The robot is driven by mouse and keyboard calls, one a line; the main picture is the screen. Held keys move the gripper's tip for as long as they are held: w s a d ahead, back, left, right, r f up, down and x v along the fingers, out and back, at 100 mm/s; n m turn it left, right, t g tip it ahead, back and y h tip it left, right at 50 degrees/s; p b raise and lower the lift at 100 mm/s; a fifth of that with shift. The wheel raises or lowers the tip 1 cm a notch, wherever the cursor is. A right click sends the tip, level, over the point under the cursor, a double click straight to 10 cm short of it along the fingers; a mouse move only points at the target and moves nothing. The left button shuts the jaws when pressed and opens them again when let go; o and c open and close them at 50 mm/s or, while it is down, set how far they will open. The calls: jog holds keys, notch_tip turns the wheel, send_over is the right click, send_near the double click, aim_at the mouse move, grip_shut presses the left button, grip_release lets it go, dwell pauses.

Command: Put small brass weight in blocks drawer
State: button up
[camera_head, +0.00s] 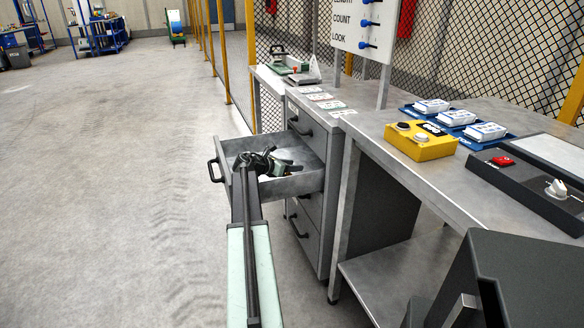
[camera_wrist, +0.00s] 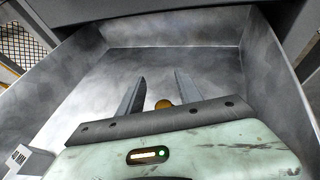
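An open grey metal drawer (camera_head: 305,182) sticks out from the top part of the cabinet; I cannot read which drawer it is. My gripper (camera_head: 290,167) is in or just over it. In the wrist view my gripper (camera_wrist: 160,76) has its two fingers apart, with the drawer floor (camera_wrist: 160,62) beyond them. A small round brass weight (camera_wrist: 163,103) shows between the fingers, close to the gripper body, with a gap to each finger. Its lower part is hidden by the gripper body. I cannot make it out in the head view.
The cabinet's other drawers (camera_head: 303,222) are shut. Cards (camera_head: 323,97) lie on its top. On the bench to the right are a yellow box (camera_head: 420,142), blue trays (camera_head: 472,142) and a dark console (camera_head: 530,180). A mesh fence stands behind.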

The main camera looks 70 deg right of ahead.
jog(key=shift+r+p, duration=1)
jog(key=p+v, duration=0.3)
jog(key=v, duration=0.8)
jog(key=shift+w+a+f+p, duration=0.15)
jog(key=shift+w+a+p, duration=0.1)
jog(key=shift+a+p, duration=0.15)
